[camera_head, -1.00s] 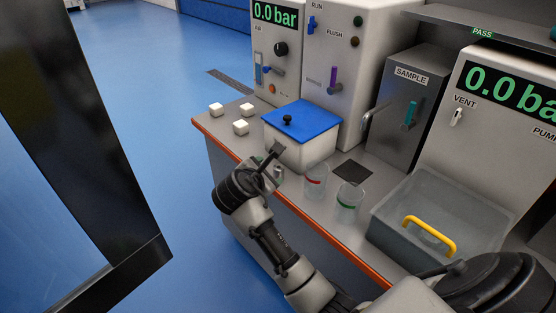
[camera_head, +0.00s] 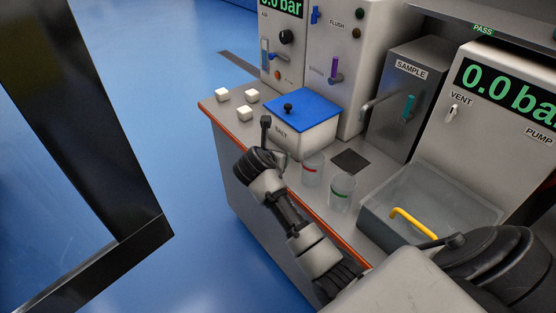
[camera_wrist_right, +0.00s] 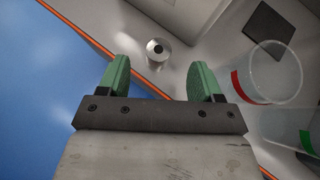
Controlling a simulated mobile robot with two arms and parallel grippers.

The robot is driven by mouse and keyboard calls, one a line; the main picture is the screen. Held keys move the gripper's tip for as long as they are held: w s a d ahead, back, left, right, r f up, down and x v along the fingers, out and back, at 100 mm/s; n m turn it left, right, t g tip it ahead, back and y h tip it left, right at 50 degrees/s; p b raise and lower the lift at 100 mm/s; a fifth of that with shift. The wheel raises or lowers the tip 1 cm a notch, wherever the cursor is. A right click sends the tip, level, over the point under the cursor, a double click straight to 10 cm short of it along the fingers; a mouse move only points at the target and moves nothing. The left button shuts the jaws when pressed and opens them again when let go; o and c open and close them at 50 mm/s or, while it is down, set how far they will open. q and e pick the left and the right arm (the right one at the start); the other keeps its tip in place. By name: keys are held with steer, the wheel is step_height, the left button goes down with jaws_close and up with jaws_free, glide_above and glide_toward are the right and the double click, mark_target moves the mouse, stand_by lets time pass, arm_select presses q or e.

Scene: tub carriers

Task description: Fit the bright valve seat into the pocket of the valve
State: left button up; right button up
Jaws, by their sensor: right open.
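My right gripper (camera_head: 265,134) is over the front edge of the bench, in front of the white salt box. In the right wrist view its green-padded fingers (camera_wrist_right: 160,66) are apart with nothing between them. A small shiny metal cylinder (camera_wrist_right: 158,50) with a dark spot in its top stands on the bench just beyond the fingertips, about midway between them and apart from both. I cannot tell whether it is the valve seat or the valve. In the head view my gripper hides it. No other valve part is clear. My left gripper is not in view.
The salt box (camera_head: 300,140) has a blue lid. Three white cubes (camera_head: 245,113) lie left of it. A red-banded beaker (camera_head: 312,174) and a green-banded one (camera_head: 341,197) stand to its right, near a grey tub (camera_head: 375,213) with a yellow handle. A dark square (camera_head: 350,161) lies behind.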

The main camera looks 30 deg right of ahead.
steer(key=x, duration=0.4)
steer(key=shift+w+f, duration=0.1)
jaws_close()
step_height(320, 180, up, 17)
steer(key=p, duration=0.8)
steer(key=s+a+f+n+t+y+b, duration=0.1)
steer(key=s+a+f+n+b, duration=0.1)
steer(key=s+a, duration=0.7)
steer(key=s+a+f+n+t+y+b, duration=0.2)
steer(key=s+a+b, duration=0.3)
steer(key=s+a, duration=0.3)
steer(key=shift+s+a+f+n, duration=0.35)
steer(key=shift+s+f+n, duration=0.1)
steer(key=shift+s, duration=0.3)
